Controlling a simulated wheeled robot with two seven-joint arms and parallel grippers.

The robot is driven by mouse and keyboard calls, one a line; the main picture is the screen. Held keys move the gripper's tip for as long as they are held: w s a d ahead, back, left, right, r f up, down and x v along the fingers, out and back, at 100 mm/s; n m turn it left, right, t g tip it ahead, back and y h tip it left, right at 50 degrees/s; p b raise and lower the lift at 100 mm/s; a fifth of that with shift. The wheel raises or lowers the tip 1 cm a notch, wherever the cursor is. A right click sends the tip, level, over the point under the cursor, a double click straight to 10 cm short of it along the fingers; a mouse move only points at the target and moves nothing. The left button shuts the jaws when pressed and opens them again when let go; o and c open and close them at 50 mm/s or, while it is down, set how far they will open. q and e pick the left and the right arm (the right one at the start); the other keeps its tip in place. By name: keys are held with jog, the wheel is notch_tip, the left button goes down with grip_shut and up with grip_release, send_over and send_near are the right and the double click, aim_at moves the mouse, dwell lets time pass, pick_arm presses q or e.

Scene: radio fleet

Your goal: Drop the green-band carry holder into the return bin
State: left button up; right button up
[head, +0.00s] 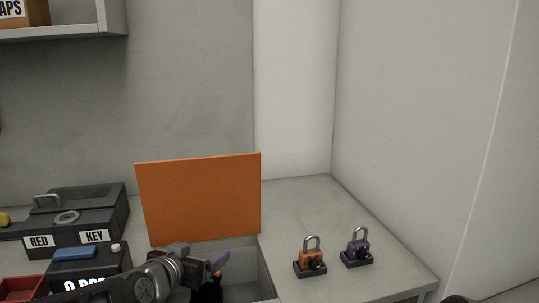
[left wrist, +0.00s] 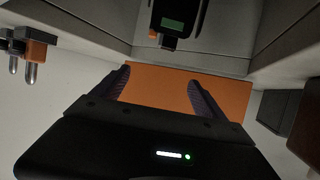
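The return bin (head: 266,272) is a grey, open-topped recess with its orange panel (head: 198,198) standing upright behind it. My left gripper (head: 218,264) is over the bin's left part. In the left wrist view its two fingers (left wrist: 158,80) are spread, with nothing between them. A black carry holder with a green patch (left wrist: 172,23) shows past the fingertips, apart from them, between the grey bin walls. In the head view a black piece with a small orange part (head: 210,290), likely the same holder, is just below the gripper. Whether it is resting or falling cannot be told. My right gripper is not in view.
An orange padlock (head: 311,260) and a purple padlock (head: 357,249) stand on the counter right of the bin. A dark box labelled RED KEY (head: 68,239) and a black case with a blue item (head: 75,254) stand left. A wall closes the right side.

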pick_arm(q)
jog(key=shift+o, duration=1)
jog(key=v, duration=0.7)
jog(key=shift+s+r, duration=0.15)
jog(key=shift+s, duration=0.25)
